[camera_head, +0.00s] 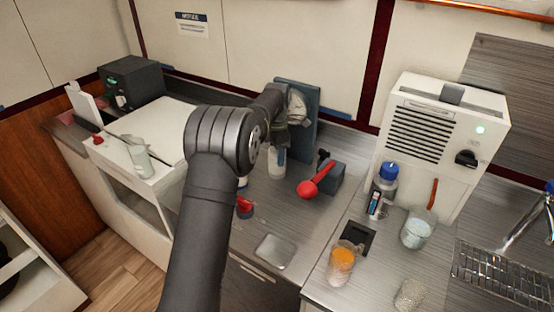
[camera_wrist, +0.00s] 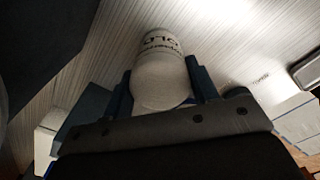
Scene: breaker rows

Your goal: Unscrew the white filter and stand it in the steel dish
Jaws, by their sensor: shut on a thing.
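The white filter (camera_wrist: 160,78), a pale cylinder with dark lettering that reads "OLD" upside down, sits between my gripper's (camera_wrist: 162,85) two dark blue fingers in the wrist view. My gripper is shut on it. In the head view the filter (camera_head: 277,161) shows below my gripper (camera_head: 278,146), in front of an upright blue-grey board (camera_head: 311,118). My arm and wrist hide part of this area, and I cannot tell whether the filter is still joined to anything. A shallow square steel dish (camera_head: 275,251) lies on the counter nearer the camera and looks empty.
A grey box with a red-knobbed lever (camera_head: 308,189) stands right of the filter. A red object (camera_head: 244,207) is partly behind my arm. A jar of orange stuff (camera_head: 342,262), a glass beaker (camera_head: 416,231) and a blue-capped bottle (camera_head: 387,174) stand further right. Counter around the dish is clear.

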